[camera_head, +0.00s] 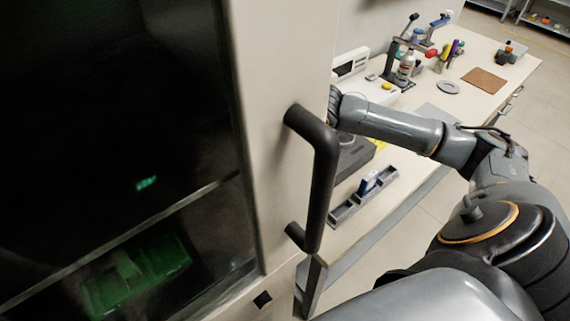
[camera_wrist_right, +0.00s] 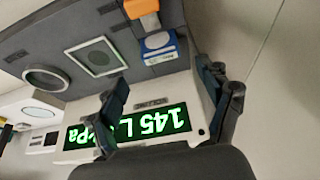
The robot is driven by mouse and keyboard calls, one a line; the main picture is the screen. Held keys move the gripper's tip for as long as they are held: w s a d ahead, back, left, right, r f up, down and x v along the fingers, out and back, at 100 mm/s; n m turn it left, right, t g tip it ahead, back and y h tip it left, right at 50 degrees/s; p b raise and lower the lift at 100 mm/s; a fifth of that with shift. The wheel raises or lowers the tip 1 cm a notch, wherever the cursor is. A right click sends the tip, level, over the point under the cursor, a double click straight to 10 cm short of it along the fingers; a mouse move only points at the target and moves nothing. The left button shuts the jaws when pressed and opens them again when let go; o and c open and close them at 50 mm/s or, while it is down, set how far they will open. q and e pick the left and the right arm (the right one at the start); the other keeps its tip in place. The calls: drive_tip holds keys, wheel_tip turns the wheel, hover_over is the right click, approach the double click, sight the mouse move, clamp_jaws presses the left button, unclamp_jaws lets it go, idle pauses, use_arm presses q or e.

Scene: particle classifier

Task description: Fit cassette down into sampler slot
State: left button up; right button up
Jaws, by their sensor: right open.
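In the right wrist view my right gripper (camera_wrist_right: 162,76) is open, with its two dark fingers apart and nothing between the tips. Beyond the fingertips is a dark grey panel (camera_wrist_right: 70,30), likely the sampler's. A blue piece with a white round label (camera_wrist_right: 158,44), which may be the cassette, sits at its edge beside an orange block (camera_wrist_right: 140,8). I cannot tell whether this piece is in a slot. The panel also has a pale-framed square (camera_wrist_right: 97,57) and a round ring (camera_wrist_right: 46,78). In the head view the cabinet edge and handle hide my right gripper. My left gripper is not in view.
A lit green display (camera_wrist_right: 125,128) lies close to the fingers. In the head view a cabinet door (camera_head: 275,60) with a black handle (camera_head: 322,165) fills the left. On the bench (camera_head: 440,110) are a grey rack with a blue piece (camera_head: 368,182), bottles and a brown mat (camera_head: 484,80).

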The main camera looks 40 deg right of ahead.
drive_tip(key=v, duration=0.4)
drive_tip(key=shift+f, duration=0.1)
idle(0.5)
